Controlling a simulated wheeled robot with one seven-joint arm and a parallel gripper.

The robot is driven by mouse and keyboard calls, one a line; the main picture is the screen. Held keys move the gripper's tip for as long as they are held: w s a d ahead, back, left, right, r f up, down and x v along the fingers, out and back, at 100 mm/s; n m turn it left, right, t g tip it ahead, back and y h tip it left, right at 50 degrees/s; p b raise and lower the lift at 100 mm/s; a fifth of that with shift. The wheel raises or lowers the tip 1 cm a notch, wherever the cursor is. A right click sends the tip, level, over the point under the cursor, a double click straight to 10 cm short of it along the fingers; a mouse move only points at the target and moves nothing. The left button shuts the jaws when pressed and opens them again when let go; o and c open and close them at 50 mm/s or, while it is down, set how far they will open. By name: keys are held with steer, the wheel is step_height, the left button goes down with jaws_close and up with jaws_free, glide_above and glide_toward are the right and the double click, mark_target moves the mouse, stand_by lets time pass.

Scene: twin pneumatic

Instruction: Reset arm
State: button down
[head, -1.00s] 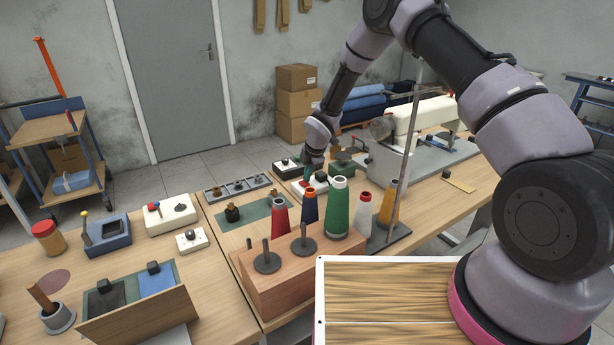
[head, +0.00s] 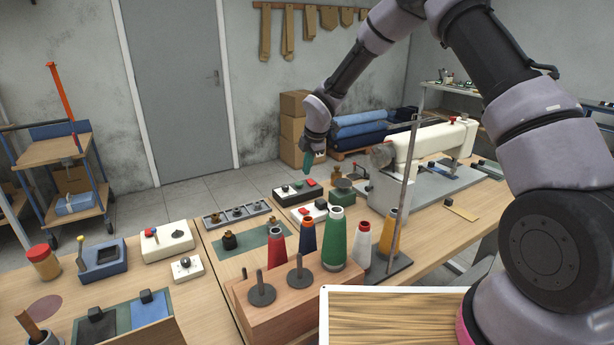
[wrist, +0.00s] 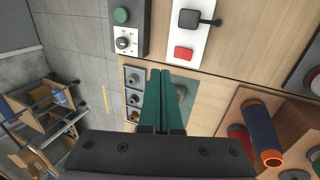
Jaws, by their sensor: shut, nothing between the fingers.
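My arm reaches over the workbench from the right in the head view. My gripper (head: 308,163) hangs above the back of the bench, pointing down, clear of everything. In the wrist view its green fingers (wrist: 165,102) are closed together with nothing between them. Below it in the head view are a black control box (head: 297,192) and a white control box with a red button (head: 312,213). The wrist view also shows the black box with a green button and a dial (wrist: 127,30), and the white box with a red button and a black lever (wrist: 190,35).
A white sewing machine (head: 430,142) is at the right. A grey socket strip (head: 237,215) lies left of the gripper.

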stand_by(0.3)
steer(key=s+d+r+m+t+h, duration=0.1)
steer(key=s+d+r+m, duration=0.35)
steer(key=d+r, duration=0.35)
steer(key=s+d+r+m, duration=0.3)
steer(key=d+r+m, duration=0.2)
steer(key=r, duration=0.4)
steer(key=s+d+r+m+t+h, duration=0.1)
steer(key=s+d+r+m, duration=0.35)
steer(key=d+r, duration=0.35)
steer(key=s+d+r+m, duration=0.2)
steer(key=s+m, duration=0.3)
steer(key=s, duration=0.2)
steer(key=s+d+r+m+t+y, duration=0.1)
steer(key=s+d+r+m, duration=0.2)
steer(key=s+m, duration=0.2)
steer(key=s+d+r+m, duration=0.3)
steer(key=s+m, duration=0.2)
steer(key=s, duration=0.5)
steer(key=shift+s+d+r+t+y, duration=0.25)
steer(key=shift+s+t+y, duration=0.15)
steer(key=shift+w, duration=0.1)
